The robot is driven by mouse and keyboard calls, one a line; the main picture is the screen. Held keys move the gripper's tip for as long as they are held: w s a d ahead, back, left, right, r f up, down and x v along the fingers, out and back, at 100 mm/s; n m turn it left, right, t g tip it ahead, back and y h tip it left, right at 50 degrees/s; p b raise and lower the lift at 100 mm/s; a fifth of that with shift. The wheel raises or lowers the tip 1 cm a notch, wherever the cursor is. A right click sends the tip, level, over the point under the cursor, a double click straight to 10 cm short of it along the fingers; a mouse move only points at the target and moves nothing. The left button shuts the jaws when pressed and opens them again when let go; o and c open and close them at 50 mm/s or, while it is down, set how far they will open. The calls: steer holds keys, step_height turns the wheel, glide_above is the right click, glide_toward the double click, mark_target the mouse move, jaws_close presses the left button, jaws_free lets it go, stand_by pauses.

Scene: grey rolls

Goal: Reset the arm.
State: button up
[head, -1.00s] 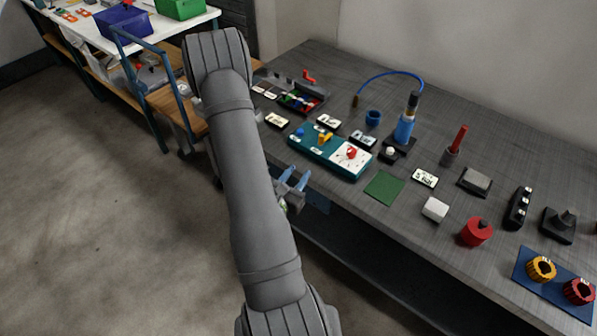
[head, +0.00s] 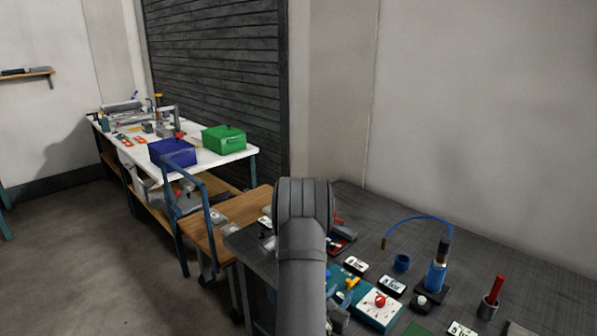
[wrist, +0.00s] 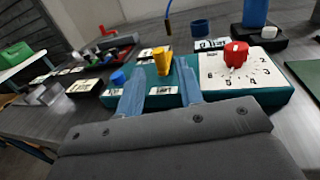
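My gripper (wrist: 158,78) shows in the wrist view with its two blue fingers apart and nothing held between them. Beyond the fingers is a teal panel (wrist: 262,97) with a yellow switch (wrist: 162,60), a blue knob (wrist: 118,78) and a red dial (wrist: 236,53) on a numbered white plate. The yellow switch appears between the fingers in the picture; I cannot tell how far off it is. In the head view my grey arm (head: 302,265) rises from the bottom edge and hides part of the bench and panel. The gripper is mostly hidden there.
On the grey bench (head: 540,300) stand a blue bottle (head: 436,276), a blue cup (head: 402,262) and a red-handled tool in a holder (head: 494,290). A wooden cart (head: 222,235) and a white table with blue (head: 172,152) and green (head: 224,139) boxes stand left. Floor lies open at left.

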mark_target(348, 284)
steer(key=x, duration=0.6)
steer(key=v, duration=1.7)
steer(key=x, duration=1.7)
steer(key=shift+w+a+m+g+h, duration=0.2)
steer(key=shift+a+m+g+h, duration=0.1)
steer(key=shift+m+h, duration=0.15)
steer(key=shift+w+m+g+h, duration=0.2)
steer(key=shift+m+g+h, duration=0.5)
steer(key=shift+h, duration=0.25)
steer(key=shift+a, duration=0.1)
